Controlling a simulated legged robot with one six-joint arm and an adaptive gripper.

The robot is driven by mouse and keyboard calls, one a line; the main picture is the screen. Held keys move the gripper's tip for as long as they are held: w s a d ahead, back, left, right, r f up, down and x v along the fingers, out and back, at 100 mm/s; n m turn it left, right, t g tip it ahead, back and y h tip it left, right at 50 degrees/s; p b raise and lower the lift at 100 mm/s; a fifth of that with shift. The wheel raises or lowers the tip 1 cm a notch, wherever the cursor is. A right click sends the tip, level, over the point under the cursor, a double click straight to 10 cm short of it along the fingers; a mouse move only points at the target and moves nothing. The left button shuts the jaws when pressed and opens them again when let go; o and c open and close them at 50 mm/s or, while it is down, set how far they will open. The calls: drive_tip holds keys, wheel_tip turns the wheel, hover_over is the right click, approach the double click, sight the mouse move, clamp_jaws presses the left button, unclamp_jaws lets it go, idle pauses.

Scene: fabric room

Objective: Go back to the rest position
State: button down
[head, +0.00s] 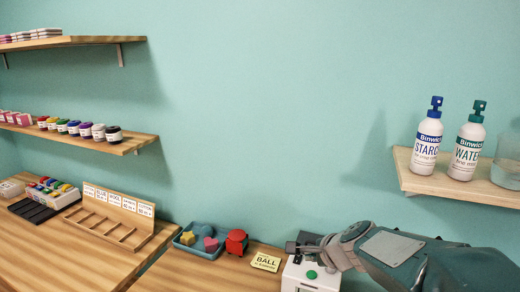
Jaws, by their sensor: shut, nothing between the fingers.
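My arm comes in from the lower right of the head view. My gripper (296,247) is at its left end, dark and small in the picture. It is shut and empty, just above a white box with a green button (311,275). Whether it touches the box cannot be told from this angle.
Left of the box lie a yellow BALL card (265,262), a red block (237,242) and a blue tray (184,246). A wooden divided rack (112,221) stands farther left. STARCH (427,143) and WATER (467,149) spray bottles stand on the right shelf (420,184), above my arm.

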drive_tip(key=s+d+r+n+g+h, duration=0.1)
drive_tip(key=s+n+h, duration=0.1)
drive_tip(key=s+n, duration=0.6)
drive_tip(key=s+d+r+n+g+h, duration=0.1)
drive_tip(key=s+r+n, duration=0.1)
drive_tip(key=s+n, duration=0.6)
drive_tip(key=s, duration=0.7)
drive_tip(key=shift+s+d+r+n+h, duration=0.2)
drive_tip(key=shift+d+n+h, duration=0.15)
drive_tip(key=shift+n+h, duration=0.05)
idle(1.4)
